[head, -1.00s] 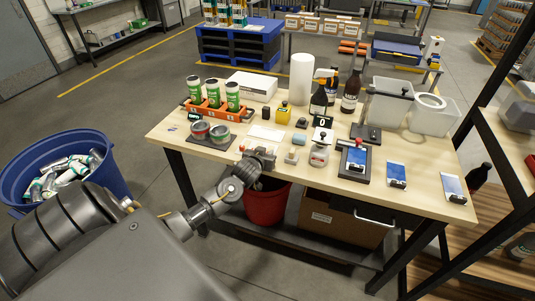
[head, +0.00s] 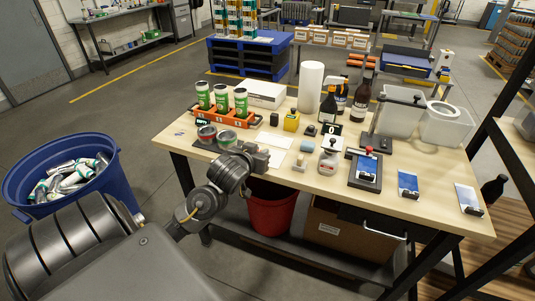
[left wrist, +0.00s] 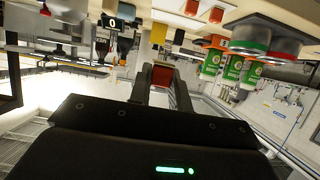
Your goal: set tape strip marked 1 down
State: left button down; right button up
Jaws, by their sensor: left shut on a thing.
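My left gripper (head: 258,157) is over the front edge of the table, just in front of a white sheet (head: 270,139). In the left wrist view its two fingers (left wrist: 162,82) are close together, with a reddish-brown piece (left wrist: 163,76) between them. I take this piece for the tape strip; its mark cannot be read, and the strip is hidden in the head view. Two round tins, one red (head: 207,132) and one green (head: 227,139), are left of the gripper on a dark mat. My right gripper is not in view.
An orange rack (head: 245,119) with green-labelled cans stands behind the tins. A blue block (head: 307,146), a small stamp-like piece (head: 299,162) and a white-bodied device (head: 328,160) are right of the gripper. A red bin (head: 270,212) is below the table edge.

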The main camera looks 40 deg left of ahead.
pick_arm(q)
jog(key=v, duration=0.3)
jog(key=shift+s+r, duration=0.1)
jog(key=shift+s, duration=0.1)
jog(key=shift+w, duration=0.1)
jog(key=w+d+r+m+h, duration=0.1)
jog(key=w+d+r, duration=0.1)
jog(key=d, duration=0.4)
jog(key=w+d+r+m+h, duration=0.1)
jog(key=w+d+r+h, duration=0.1)
jog(key=d+r, duration=0.3)
jog(key=w+d+r+m+h, duration=0.1)
jog(key=w+d+r, duration=0.3)
jog(key=d, duration=0.5)
jog(key=shift+m+t, duration=0.4)
jog(key=shift+d, duration=0.15)
